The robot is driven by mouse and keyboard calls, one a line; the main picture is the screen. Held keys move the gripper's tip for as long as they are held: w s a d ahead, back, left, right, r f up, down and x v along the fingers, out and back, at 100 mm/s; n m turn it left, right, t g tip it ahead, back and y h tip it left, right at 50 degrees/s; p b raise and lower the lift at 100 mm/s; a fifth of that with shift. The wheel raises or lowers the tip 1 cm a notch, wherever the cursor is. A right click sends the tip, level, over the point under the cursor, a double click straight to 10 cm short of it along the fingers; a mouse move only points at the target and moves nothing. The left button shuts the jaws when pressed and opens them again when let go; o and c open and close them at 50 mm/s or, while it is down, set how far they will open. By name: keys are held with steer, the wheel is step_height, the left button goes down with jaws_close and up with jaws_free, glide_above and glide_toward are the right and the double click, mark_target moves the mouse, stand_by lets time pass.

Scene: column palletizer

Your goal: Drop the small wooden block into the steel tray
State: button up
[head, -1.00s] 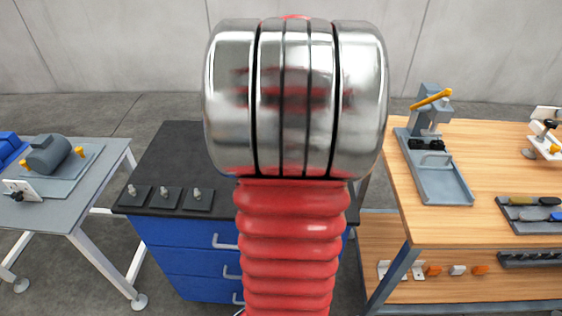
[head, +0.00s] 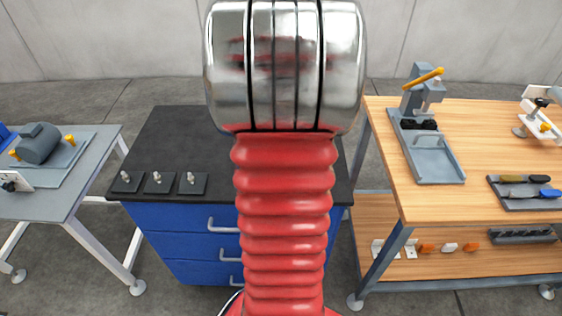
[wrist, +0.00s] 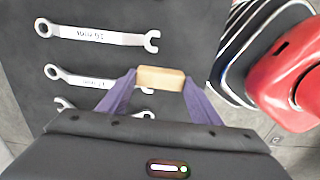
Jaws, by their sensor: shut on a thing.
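My gripper (wrist: 160,80) is shut on the small wooden block (wrist: 161,78). The pale block sits between two purple fingertips in the wrist view. Below it is a dark surface with several steel wrenches (wrist: 98,35), and the block appears above it, apart from the wrenches as far as I can tell. In the head view my red and silver arm hides the gripper and the block. I cannot surely identify the steel tray. A grey tray-like base (head: 440,160) lies by the press on the right bench.
A blue cabinet (head: 180,245) with a black top stands in the middle, with several small knobbed plates (head: 158,182) on its front edge. A wooden workbench (head: 475,150) is at right, holding a press (head: 421,92) and a tool tray (head: 530,204). A grey table (head: 85,180) is at left.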

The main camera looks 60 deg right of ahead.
steer(key=shift+f, duration=1.9)
steer(key=o, duration=1)
step_height(320, 180, up, 12)
steer(key=shift+r, duration=0.1)
